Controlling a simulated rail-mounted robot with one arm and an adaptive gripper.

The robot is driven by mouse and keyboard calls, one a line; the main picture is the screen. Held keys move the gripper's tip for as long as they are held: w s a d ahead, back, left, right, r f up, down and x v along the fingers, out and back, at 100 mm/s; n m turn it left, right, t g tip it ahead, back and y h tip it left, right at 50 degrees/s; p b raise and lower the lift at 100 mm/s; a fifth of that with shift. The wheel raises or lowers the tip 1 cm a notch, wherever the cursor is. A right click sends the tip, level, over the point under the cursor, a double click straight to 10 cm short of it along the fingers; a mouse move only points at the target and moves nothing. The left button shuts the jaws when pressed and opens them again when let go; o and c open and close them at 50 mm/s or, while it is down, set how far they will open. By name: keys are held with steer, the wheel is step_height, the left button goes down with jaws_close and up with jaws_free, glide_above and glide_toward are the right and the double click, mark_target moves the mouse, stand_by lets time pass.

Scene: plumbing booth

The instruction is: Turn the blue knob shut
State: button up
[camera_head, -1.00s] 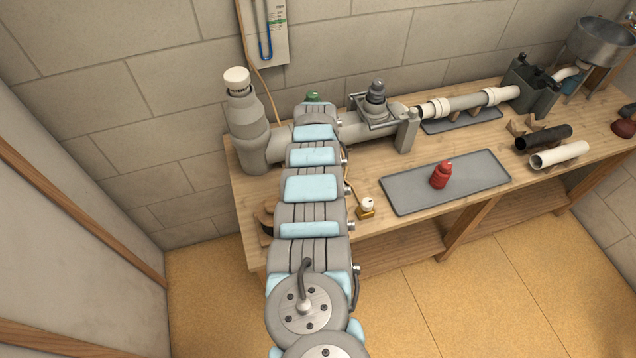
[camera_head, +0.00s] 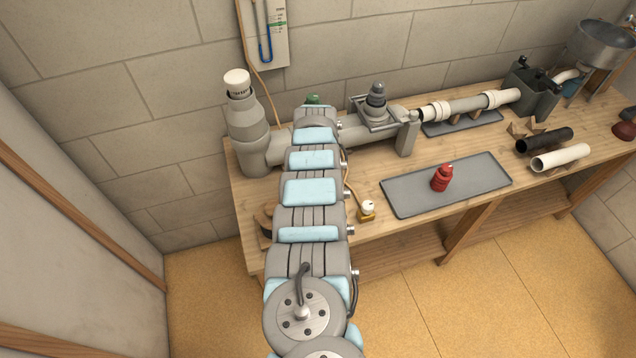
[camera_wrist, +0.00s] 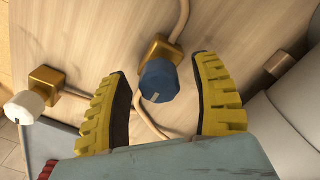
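The blue knob (camera_wrist: 159,80) sits on a brass valve body (camera_wrist: 163,50) in the wrist view, with a pale line on its face. My gripper (camera_wrist: 164,82) is open, its yellow ridged fingers on the left and right of the knob. Gaps show between the knob and both fingers. In the head view my arm hides the blue knob and the gripper.
A white knob (camera_wrist: 25,107) on a second brass valve (camera_wrist: 46,84) stands left of my gripper; it also shows in the head view (camera_head: 368,206). Grey pipework (camera_head: 375,130) runs along the bench's back.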

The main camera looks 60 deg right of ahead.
step_height(320, 180, up, 12)
stand_by(0.6)
steer(key=shift+w, duration=0.1)
stand_by(0.4)
